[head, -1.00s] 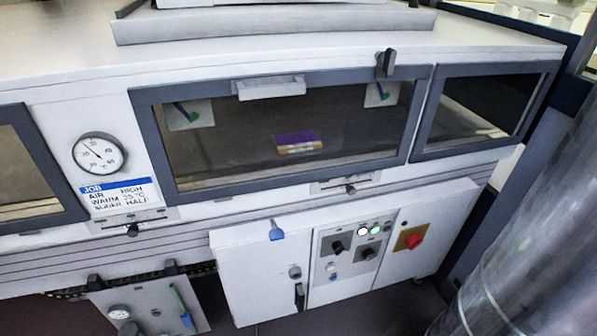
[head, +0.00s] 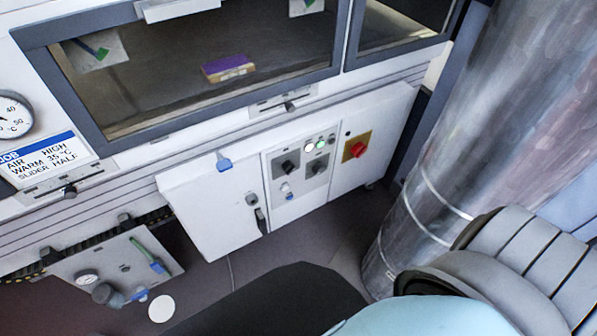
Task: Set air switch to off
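The control panel (head: 303,173) is on the front of the white cabinet under the tunnel window. It carries two black rotary switches, a left one (head: 288,168) and a right one (head: 317,165). Small lamps sit above them, one white (head: 309,147) and one green (head: 321,145). The labels are too small to read, so I cannot tell which switch is the air switch or its setting. A job card (head: 40,160) reads AIR HIGH, WARM 35 °C, SLIDER HALF. Neither gripper shows.
A red knob on a yellow plate (head: 356,147) is on the cabinet's right part. A large metal duct (head: 428,190) stands at the right. A lower panel with a green-handled valve (head: 150,258) is at bottom left. Floor in front of the cabinet is partly open.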

